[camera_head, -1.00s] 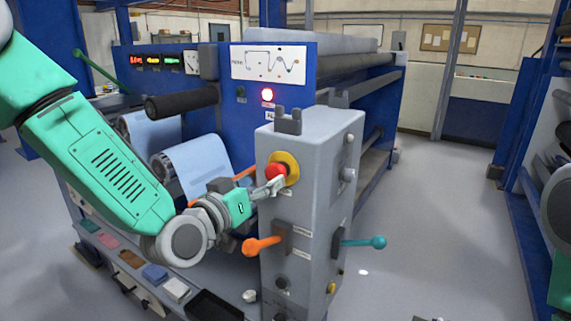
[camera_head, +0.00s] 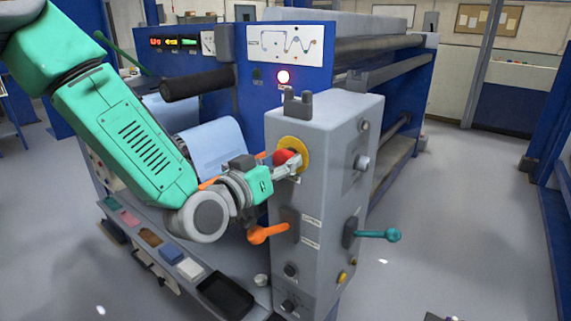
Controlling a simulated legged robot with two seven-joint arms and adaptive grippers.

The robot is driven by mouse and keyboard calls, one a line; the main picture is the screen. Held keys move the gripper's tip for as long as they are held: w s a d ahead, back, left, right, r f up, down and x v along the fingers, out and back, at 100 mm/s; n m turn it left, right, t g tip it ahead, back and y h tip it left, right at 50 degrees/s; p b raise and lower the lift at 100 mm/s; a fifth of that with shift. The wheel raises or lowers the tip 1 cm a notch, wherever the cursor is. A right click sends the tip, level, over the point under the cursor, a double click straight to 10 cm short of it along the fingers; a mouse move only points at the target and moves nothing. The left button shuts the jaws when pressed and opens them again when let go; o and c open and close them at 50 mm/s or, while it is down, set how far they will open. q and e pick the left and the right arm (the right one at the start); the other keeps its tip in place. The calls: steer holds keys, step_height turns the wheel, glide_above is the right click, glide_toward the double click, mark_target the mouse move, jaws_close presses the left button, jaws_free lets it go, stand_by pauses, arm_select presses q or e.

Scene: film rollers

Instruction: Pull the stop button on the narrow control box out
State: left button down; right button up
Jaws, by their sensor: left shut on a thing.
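The narrow grey control box (camera_head: 318,130) stands upright in the middle of the view. Its red stop button (camera_head: 284,157) sits on a yellow round plate (camera_head: 299,144) high on the front face. My left gripper (camera_head: 287,167) comes in from the left and is shut on the red button, with its fingers covering the lower part of it. Whether the button is in or out cannot be told. My right gripper is not in view.
An orange-handled lever (camera_head: 268,233) sticks out below the button, and a teal-handled lever (camera_head: 380,234) on the right side. A blue machine with rollers (camera_head: 350,75) stands behind. A ledge with small coloured blocks and a black tray (camera_head: 226,294) lies lower left.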

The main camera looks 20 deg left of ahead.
arm_select(q)
steer(key=shift+s+d+f, duration=0.15)
steer(key=shift+s+f, duration=0.1)
steer(key=shift+s, duration=0.05)
steer(key=shift+s+a, duration=0.15)
steer(key=shift+a, duration=0.05)
steer(key=c, duration=0.9)
jaws_free()
steer(key=shift+a, duration=0.35)
steer(key=shift+r, duration=0.1)
steer(key=v, duration=0.7)
steer(key=shift+a+f, duration=0.2)
steer(key=shift+a, duration=0.1)
